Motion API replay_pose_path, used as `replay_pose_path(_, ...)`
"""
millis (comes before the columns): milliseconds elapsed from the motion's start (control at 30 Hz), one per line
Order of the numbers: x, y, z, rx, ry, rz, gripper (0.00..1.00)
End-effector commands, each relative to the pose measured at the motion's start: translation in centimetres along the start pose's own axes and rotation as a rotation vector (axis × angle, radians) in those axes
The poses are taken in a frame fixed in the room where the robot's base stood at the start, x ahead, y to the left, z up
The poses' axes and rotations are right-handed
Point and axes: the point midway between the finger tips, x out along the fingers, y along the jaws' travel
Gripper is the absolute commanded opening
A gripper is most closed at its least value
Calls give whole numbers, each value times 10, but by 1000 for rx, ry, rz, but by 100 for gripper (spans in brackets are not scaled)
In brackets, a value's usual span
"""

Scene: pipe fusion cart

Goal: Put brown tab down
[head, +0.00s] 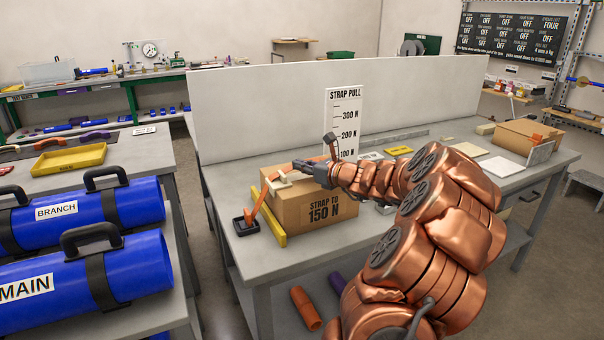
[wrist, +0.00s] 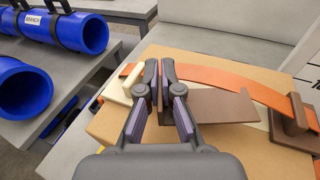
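The brown tab (wrist: 225,107) is a flat plate in the wrist view. It sticks out to the right of my fingers over the top of the cardboard box (wrist: 125,120), close to the orange strap (wrist: 215,77). My gripper (wrist: 160,84) is nearly closed, with a thin brown edge of the tab between its fingertips. Whether the plate touches the box top is unclear. In the head view my gripper (head: 305,166) is above the box (head: 310,212), marked "STRAP TO 150 N"; the tab cannot be made out there.
A cream block (head: 280,181) is at the box's left edge, and a brown buckle (wrist: 296,117) sits on the strap. The "STRAP PULL" scale (head: 344,112) rises behind.

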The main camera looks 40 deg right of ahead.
Motion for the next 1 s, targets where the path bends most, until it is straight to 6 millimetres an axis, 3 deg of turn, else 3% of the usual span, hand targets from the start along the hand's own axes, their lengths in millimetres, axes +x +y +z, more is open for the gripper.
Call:
replay_pose_path(167, 8, -4, -2, 1, 1, 2, 0)
replay_pose_path(433, 12, -4, -33, 1, 0, 1, 0)
replay_pose_path(867, 12, -4, -38, 0, -1, 1, 0)
replay_pose_path(1000, 12, -4, -37, -1, -1, 1, 17)
